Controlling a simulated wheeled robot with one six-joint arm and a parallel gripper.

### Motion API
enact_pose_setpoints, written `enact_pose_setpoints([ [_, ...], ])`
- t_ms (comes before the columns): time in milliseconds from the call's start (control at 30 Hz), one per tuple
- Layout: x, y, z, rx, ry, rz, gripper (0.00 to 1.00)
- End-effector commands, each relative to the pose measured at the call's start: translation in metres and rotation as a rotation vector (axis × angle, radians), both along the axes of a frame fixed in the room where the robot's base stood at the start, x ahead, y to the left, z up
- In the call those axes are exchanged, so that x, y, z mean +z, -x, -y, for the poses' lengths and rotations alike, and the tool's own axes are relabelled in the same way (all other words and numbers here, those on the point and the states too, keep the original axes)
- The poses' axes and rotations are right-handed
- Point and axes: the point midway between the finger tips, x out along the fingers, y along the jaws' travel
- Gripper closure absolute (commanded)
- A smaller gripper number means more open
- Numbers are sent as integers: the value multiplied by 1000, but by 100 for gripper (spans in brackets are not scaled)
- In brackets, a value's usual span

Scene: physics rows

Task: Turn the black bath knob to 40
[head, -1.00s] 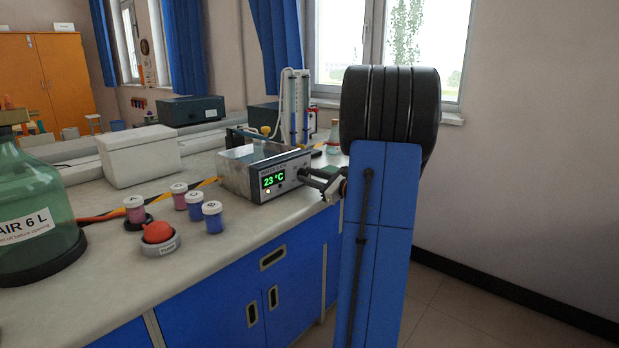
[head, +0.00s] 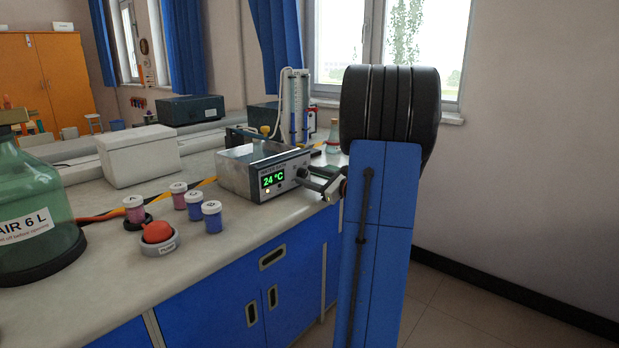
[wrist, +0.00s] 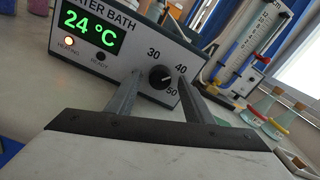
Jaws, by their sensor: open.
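The water bath (head: 248,178) is a metal box on the bench, its green display reading 24 °C; its front panel (wrist: 90,55) also shows in the wrist view. The black bath knob (wrist: 160,77) is on that panel, with 30, 40 and 50 printed around it. Its white mark is on the right side, towards the 40 and 50; the exact setting is too small to tell. The knob also shows in the head view (head: 302,173). My gripper (head: 318,180) is open in front of it, one finger on each side in the wrist view. I cannot tell whether they touch it.
A green glass bottle (head: 35,210) and a white box (head: 138,156) are farther left. Glass flasks (wrist: 265,105) stand right of the bath.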

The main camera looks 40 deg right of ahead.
Motion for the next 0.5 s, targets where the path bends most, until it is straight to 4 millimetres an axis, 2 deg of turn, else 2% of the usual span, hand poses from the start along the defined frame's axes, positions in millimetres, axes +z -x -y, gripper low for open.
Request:
enact_pose_setpoints([
  [167,0,15,3,-4,0,0,53],
  [500,0,72,7,-4,0,-1,53],
])
